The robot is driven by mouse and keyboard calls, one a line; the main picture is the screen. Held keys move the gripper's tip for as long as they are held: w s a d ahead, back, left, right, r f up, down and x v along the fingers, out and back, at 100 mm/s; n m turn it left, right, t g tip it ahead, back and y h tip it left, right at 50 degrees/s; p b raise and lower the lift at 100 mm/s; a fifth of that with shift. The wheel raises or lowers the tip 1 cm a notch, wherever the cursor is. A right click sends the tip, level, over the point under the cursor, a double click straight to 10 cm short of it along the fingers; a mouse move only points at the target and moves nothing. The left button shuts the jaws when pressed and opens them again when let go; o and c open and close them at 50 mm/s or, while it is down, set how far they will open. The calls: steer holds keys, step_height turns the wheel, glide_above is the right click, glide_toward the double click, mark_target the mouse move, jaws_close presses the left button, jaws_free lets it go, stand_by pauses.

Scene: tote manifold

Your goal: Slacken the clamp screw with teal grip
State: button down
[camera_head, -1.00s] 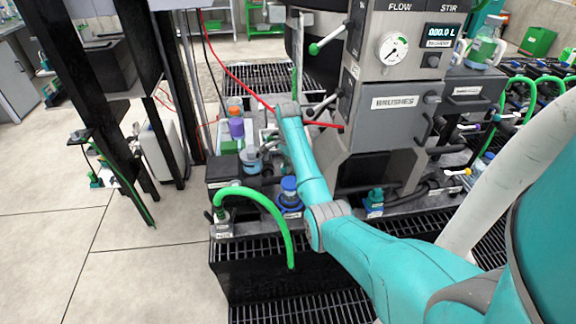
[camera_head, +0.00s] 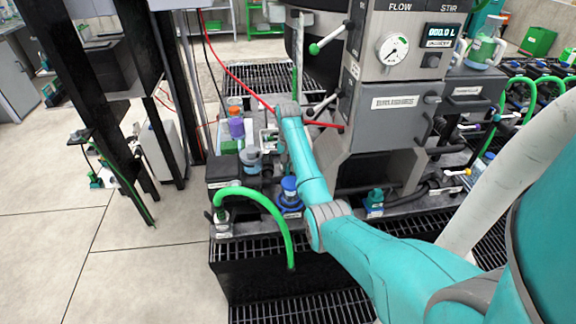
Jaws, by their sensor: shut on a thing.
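My teal arm reaches in from the right to a grey joint near the machine. My gripper is hidden beyond that joint, so I cannot see its jaws or what they touch. I cannot single out a clamp screw with a teal grip. A green-tipped lever (camera_head: 327,40) sticks out from the upper left of the grey machine (camera_head: 385,120). A small fitting with a green-teal cap (camera_head: 375,198) stands at the machine's foot, right of my arm.
A green hose (camera_head: 262,200) arches over the front of the deck. A blue-capped fitting (camera_head: 289,188) stands close left of my arm. Bottles (camera_head: 237,125) stand behind it. A red cable (camera_head: 240,82) crosses behind. Black posts (camera_head: 165,90) stand left; open floor lies front left.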

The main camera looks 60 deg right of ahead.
steer(key=n, duration=0.5)
steer(key=shift+n, duration=0.3)
steer(key=n, duration=1.3)
steer(key=shift+n, duration=0.3)
steer(key=n, duration=1.3)
steer(key=shift+n, duration=2.4)
